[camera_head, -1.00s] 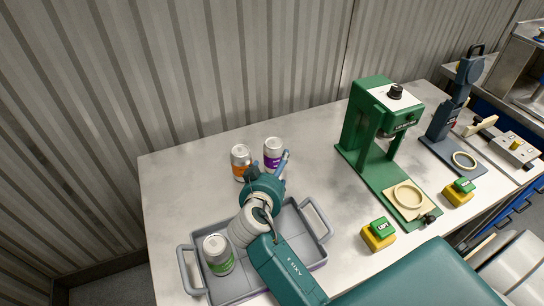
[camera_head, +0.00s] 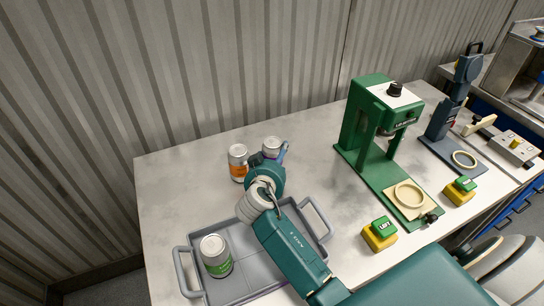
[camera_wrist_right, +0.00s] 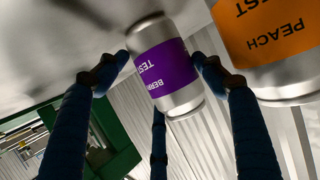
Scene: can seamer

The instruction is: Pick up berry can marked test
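The berry can marked test (camera_wrist_right: 168,68), silver with a purple label, stands upright at the back of the table; its top shows in the head view (camera_head: 272,144), partly hidden by my gripper. In the right wrist view it appears upside down. My right gripper (camera_wrist_right: 162,62) is around the can, with a fingertip close to each side and a third finger by its end. Its fingers are spread, and firm contact cannot be made out. It also shows in the head view (camera_head: 272,158). My left gripper is not in view.
An orange peach can (camera_head: 238,164) stands close left of the berry can and also shows in the wrist view (camera_wrist_right: 268,40). A grey tray (camera_head: 188,236) holds a green-labelled can (camera_head: 216,257). A green seamer (camera_head: 368,130) and yellow button boxes (camera_head: 379,236) stand to the right.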

